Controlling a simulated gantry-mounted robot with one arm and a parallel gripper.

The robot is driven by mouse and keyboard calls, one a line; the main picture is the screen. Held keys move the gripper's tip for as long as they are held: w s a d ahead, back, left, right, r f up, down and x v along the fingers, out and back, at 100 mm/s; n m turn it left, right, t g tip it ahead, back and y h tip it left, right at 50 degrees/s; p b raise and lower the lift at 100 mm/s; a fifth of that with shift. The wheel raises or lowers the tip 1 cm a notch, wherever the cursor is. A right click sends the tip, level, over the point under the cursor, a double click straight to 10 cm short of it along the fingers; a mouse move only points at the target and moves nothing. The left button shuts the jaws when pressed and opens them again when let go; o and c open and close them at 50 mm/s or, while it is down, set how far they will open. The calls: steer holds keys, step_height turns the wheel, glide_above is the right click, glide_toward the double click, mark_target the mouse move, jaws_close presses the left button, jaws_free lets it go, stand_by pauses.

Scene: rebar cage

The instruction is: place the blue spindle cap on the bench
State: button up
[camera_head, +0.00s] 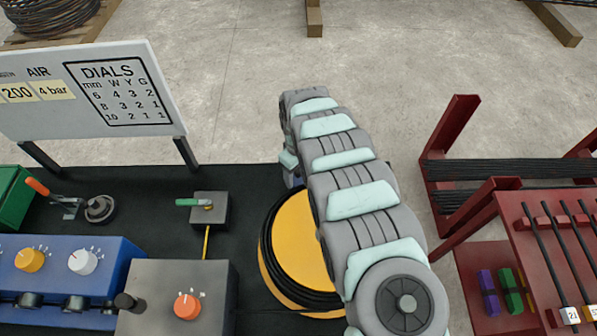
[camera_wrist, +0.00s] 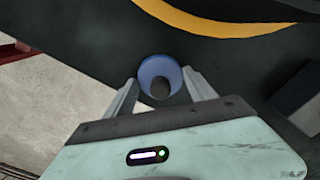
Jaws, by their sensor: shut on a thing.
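The blue spindle cap (camera_wrist: 159,72), round with a dark hollow in its middle, is between the two fingers of my gripper (camera_wrist: 160,82) in the wrist view. My gripper is shut on it. The dark bench top (camera_wrist: 90,40) lies beneath and beyond the cap, with a pale floor area past the bench edge at left. I cannot tell whether the cap touches the bench. In the head view the bench (camera_head: 145,190) is black, and my arm hides most of the gripper and the cap near its back edge.
A yellow reel with black wire (camera_head: 295,245) stands beside my arm. A grey box with a green lever (camera_head: 208,212), a blue dial panel (camera_head: 60,265) and a grey dial box (camera_head: 180,290) are left. A red rebar rack (camera_head: 460,130) stands right. The white sign (camera_head: 90,90) rises behind.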

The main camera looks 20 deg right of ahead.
mark_target(299, 169)
steer(key=shift+w, duration=0.1)
steer(key=shift+f, duration=0.1)
steer(key=o, duration=1.5)
step_height(299, 169, up, 12)
steer(key=shift+r+p, duration=0.25)
steer(key=shift+p, duration=0.9)
steer(key=shift+w+a, duration=0.1)
